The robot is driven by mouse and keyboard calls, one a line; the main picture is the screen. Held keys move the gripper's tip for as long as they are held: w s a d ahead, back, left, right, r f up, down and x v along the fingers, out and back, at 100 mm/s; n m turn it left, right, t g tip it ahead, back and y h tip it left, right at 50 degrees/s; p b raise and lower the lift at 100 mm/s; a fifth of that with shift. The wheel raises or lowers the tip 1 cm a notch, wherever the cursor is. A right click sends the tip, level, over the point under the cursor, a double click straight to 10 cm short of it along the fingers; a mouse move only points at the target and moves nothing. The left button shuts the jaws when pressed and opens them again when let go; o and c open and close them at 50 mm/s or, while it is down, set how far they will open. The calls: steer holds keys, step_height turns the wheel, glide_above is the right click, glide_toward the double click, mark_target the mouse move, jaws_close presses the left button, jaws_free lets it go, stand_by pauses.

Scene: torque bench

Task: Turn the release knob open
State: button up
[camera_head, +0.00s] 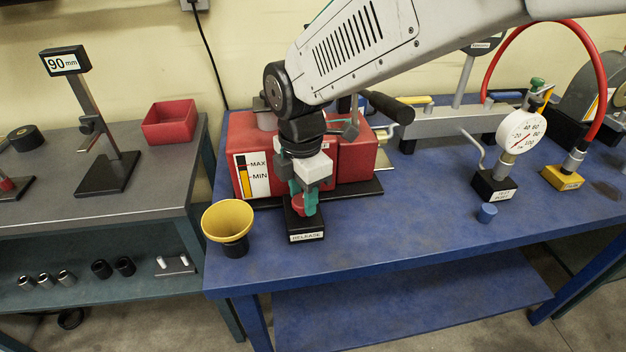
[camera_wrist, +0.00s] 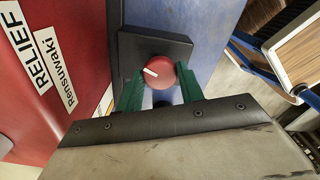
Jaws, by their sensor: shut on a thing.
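The release knob is a red round knob (camera_wrist: 159,72) with a white pointer line, on a black block (camera_wrist: 128,48). In the head view the red knob (camera_head: 299,206) shows just above the black block labelled "RELEASE" (camera_head: 306,237). My gripper (camera_wrist: 159,88) comes down from above with its green fingers on either side of the knob, shut on it. It also shows in the head view (camera_head: 303,200), where the fingers partly cover the knob. In the wrist view the white line points to the upper left from the knob's middle.
A red machine (camera_head: 350,165) with a MAX/MIN level strip stands right behind the knob block. A yellow funnel (camera_head: 228,222) stands close on the left. A pressure gauge (camera_head: 522,134) and a small blue cap (camera_head: 487,213) are to the right. The blue bench front (camera_head: 390,245) is clear.

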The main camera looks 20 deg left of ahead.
mark_target(302, 200)
steer(key=shift+a+r+n, duration=0.15)
steer(key=shift+n, duration=0.35)
steer(key=o, duration=0.9)
steer(key=shift+o, duration=0.4)
step_height(302, 200, up, 8)
steer(key=shift+f, duration=0.15)
